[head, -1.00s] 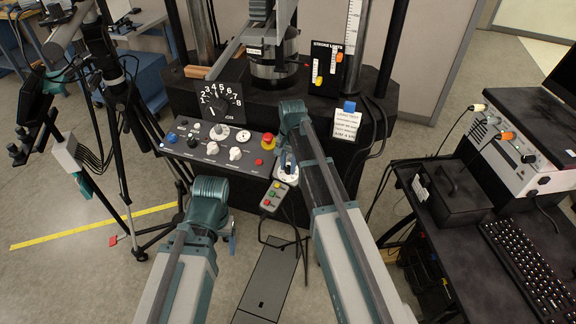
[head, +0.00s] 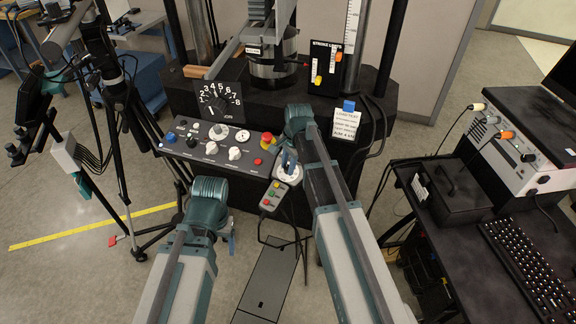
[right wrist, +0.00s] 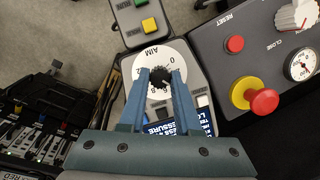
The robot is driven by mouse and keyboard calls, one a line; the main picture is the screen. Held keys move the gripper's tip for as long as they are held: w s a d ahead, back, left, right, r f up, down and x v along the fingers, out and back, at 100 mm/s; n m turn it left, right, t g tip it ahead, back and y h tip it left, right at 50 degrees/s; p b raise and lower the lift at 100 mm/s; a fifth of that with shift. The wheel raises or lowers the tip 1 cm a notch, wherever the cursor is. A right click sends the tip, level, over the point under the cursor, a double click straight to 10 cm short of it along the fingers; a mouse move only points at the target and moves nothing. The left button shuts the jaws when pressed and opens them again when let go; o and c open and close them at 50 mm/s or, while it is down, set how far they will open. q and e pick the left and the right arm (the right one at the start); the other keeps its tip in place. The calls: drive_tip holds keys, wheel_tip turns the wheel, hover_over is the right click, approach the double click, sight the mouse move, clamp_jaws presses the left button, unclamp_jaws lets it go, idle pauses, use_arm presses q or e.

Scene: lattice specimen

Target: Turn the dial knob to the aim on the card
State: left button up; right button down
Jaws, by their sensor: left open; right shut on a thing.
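The dial knob (right wrist: 159,78) is small and black, on a white round dial plate (right wrist: 146,59) marked AIM with numbers. My right gripper (right wrist: 160,80) has its blue fingers closed on either side of the knob. In the head view the dial plate (head: 288,178) sits on a small grey box, with my right gripper (head: 288,162) over it; the knob is hidden there. The white card (head: 345,122) with a blue clip hangs right of it; its small print is hard to read. My left gripper (head: 231,243) is low at the left, open, away from the dial.
The grey control panel (head: 210,149) with several knobs and a red-and-yellow stop button (head: 267,140) lies close left of the dial. A pendant with coloured buttons (head: 270,197) is just below. A black number gauge (head: 220,101) stands behind. A bench with a keyboard is at right.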

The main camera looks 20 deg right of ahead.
drive_tip(key=c, duration=0.6)
unclamp_jaws()
drive_tip(key=shift+r, duration=0.1)
wheel_tip(320, 180, up, 14)
drive_tip(key=s+d+p, duration=0.1)
drive_tip(key=p, duration=1.2)
drive_tip(key=shift+s+d+f+p, duration=0.2)
drive_tip(key=shift+s+f+p, duration=0.05)
drive_tip(key=shift+s+p, duration=0.1)
